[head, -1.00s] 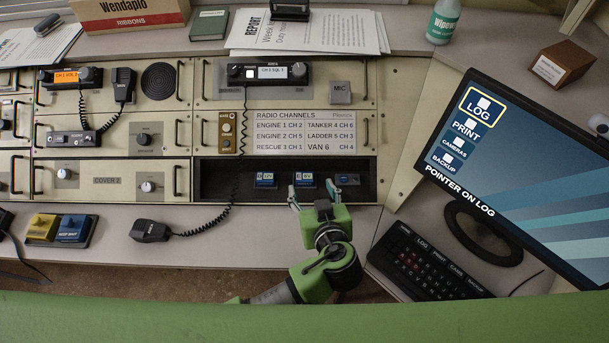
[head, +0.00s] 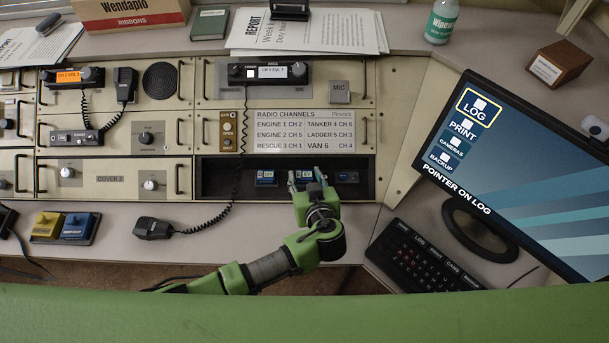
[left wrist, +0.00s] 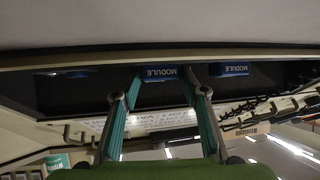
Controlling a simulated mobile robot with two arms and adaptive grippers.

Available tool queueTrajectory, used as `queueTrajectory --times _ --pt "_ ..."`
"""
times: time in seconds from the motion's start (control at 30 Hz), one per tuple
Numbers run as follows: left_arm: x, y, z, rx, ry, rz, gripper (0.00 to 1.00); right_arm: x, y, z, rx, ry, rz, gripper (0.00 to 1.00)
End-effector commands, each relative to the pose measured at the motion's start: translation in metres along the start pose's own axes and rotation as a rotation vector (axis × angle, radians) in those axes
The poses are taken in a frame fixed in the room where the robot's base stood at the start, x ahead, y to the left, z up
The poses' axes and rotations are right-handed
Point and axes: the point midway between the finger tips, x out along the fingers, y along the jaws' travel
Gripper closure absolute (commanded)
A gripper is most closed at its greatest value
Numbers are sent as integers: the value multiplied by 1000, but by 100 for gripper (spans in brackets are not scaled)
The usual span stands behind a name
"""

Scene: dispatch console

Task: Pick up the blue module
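Three small blue modules sit in the dark recess (head: 222,180) low in the console. In the head view, one is at the left (head: 266,177), one in the middle (head: 304,174), one at the right (head: 347,177). My left gripper (head: 307,180) is open and empty at the recess, its fingers either side of the middle module. In the left wrist view the middle module (left wrist: 159,73), its "MODULE" label upside down, appears between the fingertips (left wrist: 161,82). Another module (left wrist: 230,69) shows to its right. Contact cannot be told. My right gripper is out of view.
A coiled microphone cord (head: 240,140) hangs across the recess's left part to a hand mic (head: 153,228) on the desk. A keyboard (head: 430,262) and monitor (head: 520,165) stand at the right. Panel handles (head: 364,131) stick out nearby.

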Motion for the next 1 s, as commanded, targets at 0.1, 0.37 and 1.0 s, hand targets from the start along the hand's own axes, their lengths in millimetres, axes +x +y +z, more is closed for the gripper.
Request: queueTrajectory --times 0.1,0.37,1.0 --pt "0 0 0 0 0 0 87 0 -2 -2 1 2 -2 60" --pt "0 0 0 0 0 0 88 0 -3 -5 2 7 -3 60" --pt "-59 -7 -43 -7 -2 3 94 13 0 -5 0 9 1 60"
